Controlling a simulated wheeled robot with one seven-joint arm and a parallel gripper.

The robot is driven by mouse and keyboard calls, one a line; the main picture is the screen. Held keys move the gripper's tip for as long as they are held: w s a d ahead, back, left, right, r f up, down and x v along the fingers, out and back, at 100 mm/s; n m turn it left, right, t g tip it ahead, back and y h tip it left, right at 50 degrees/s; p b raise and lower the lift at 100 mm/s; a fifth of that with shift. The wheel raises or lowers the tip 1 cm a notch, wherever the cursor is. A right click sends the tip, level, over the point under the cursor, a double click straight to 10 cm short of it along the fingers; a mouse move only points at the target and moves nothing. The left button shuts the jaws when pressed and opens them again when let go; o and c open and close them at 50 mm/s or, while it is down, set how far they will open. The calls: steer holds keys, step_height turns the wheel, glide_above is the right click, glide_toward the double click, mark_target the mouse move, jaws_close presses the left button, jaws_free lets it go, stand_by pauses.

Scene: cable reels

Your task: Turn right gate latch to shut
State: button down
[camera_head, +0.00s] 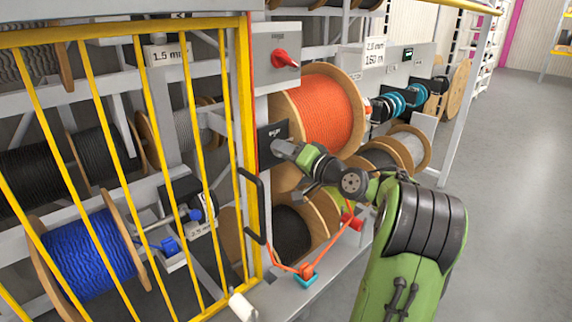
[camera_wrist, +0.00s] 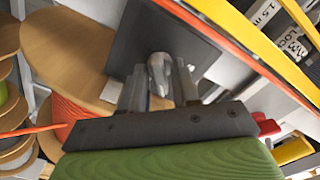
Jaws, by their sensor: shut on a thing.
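The latch (camera_wrist: 157,70) is a grey metal knob on a dark square plate in the wrist view. In the head view the dark plate (camera_head: 267,134) sits on the post just right of the yellow gate (camera_head: 242,110). My gripper (camera_head: 282,148) reaches the plate from the right. In the wrist view my gripper (camera_wrist: 160,85) has one finger on each side of the knob and is shut on it. The fingers hide part of the knob, and its exact turn is hard to tell. The gate stands in line with the rack front.
A black gate handle (camera_head: 251,205) sticks out below the latch. A grey box with a red knob (camera_head: 286,59) is above. An orange cable reel (camera_head: 325,112) is close behind my gripper. An orange cable (camera_head: 335,235) hangs below. Open floor (camera_head: 510,200) lies at right.

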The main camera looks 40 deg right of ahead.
steer(key=shift+n+b, duration=4.65)
steer(key=shift+n, duration=0.35)
steer(key=c, duration=1.2)
jaws_free()
steer(key=shift+o, duration=0.2)
steer(key=shift+s, duration=0.15)
steer(key=s, duration=1.5)
steer(key=shift+s+d, duration=0.25)
